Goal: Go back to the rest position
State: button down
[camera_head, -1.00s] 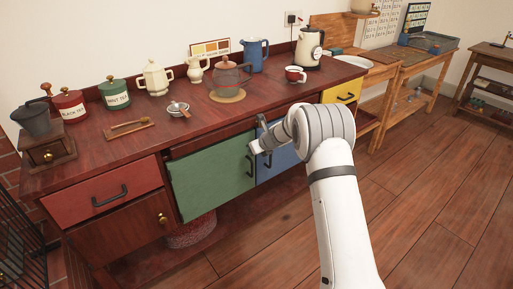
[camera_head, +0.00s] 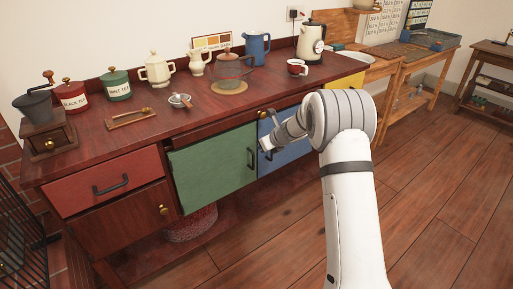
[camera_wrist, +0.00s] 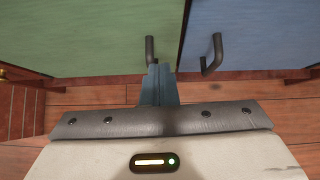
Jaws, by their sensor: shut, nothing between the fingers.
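My gripper (camera_head: 266,146) is in front of the blue cabinet door (camera_head: 290,140), near its handle, in the head view. In the wrist view my gripper (camera_wrist: 160,70) is shut and empty, its fingers together between two dark door handles. The handle on the left (camera_wrist: 150,50) belongs to the green door (camera_wrist: 80,35). The handle on the right (camera_wrist: 213,53) belongs to the blue door (camera_wrist: 260,35). The fingertips look close to the left handle, but I cannot tell whether they touch it. My arm covers the right part of the blue door in the head view.
A red drawer (camera_head: 105,182) is at left. Open wooden floor (camera_head: 440,200) lies to the right.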

jog(key=s+d+r+m+t+h+p, duration=0.1)
jog(key=s+d+r+m+h+p, duration=0.15)
jog(key=s+d+r+m, duration=0.55)
jog(key=s+d+r+m+t+h+p, duration=0.15)
jog(key=r+m+p, duration=0.35)
jog(key=r, duration=0.6)
jog(key=s+d+r+m+t+h+p, duration=0.1)
jog(key=s+d+r+m+h+p, duration=0.15)
jog(key=s+d+r+m, duration=0.45)
jog(key=s+d+r+m+g+h+p, duration=0.1)
jog(key=s+r+m+g+h+p, duration=0.1)
jog(key=s+r+m, duration=0.45)
jog(key=s+a+m+g+y+p, duration=0.1)
jog(key=s+a+m+g+p, duration=0.1)
jog(key=s+m, duration=0.6)
jog(key=s+a+f+m+g+y+p, duration=0.1)
jog(key=s+a+m+g+y+p, duration=0.1)
jog(key=s+m, duration=0.7)
jog(key=s+a+g+p, duration=0.1)
jog(key=s+g, duration=0.1)
jog(key=s, duration=0.4)
jog(key=shift+s, duration=0.35)
jog(key=shift+f, duration=0.1)
